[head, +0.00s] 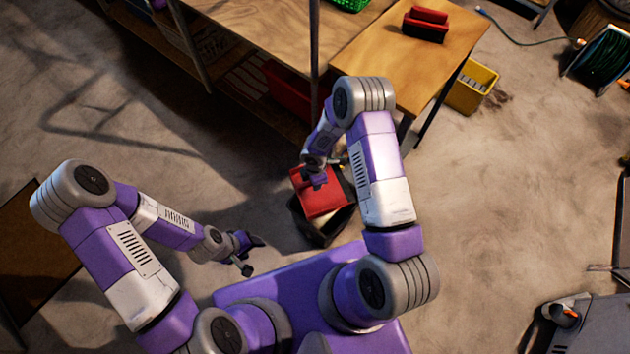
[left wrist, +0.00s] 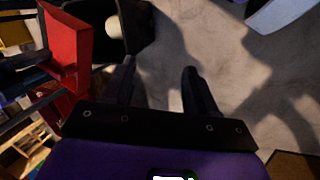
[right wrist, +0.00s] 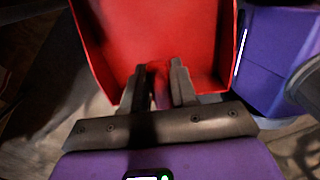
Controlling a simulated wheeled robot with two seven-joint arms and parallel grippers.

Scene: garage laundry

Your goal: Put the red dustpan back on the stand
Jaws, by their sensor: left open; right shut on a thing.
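The red dustpan (head: 322,198) is in my right gripper (head: 317,180), above a black bin. In the right wrist view, the dustpan's open red pan (right wrist: 155,30) fills the top, and the fingers (right wrist: 161,78) are shut on its handle. In the left wrist view the dustpan (left wrist: 68,45) shows at the upper left. My left gripper (head: 253,255) is open and empty, left of the bin. Its spread fingers (left wrist: 160,82) have only floor between them. I cannot tell for sure which thing is the stand; a low wooden table (head: 385,62) is at the top.
The black bin (head: 325,236) stands on the floor close to my base; the left wrist view shows a pale round thing (left wrist: 112,24) in it. A red-and-black object (head: 426,24) lies on the wooden table. A yellow bin (head: 470,88) stands beside it.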

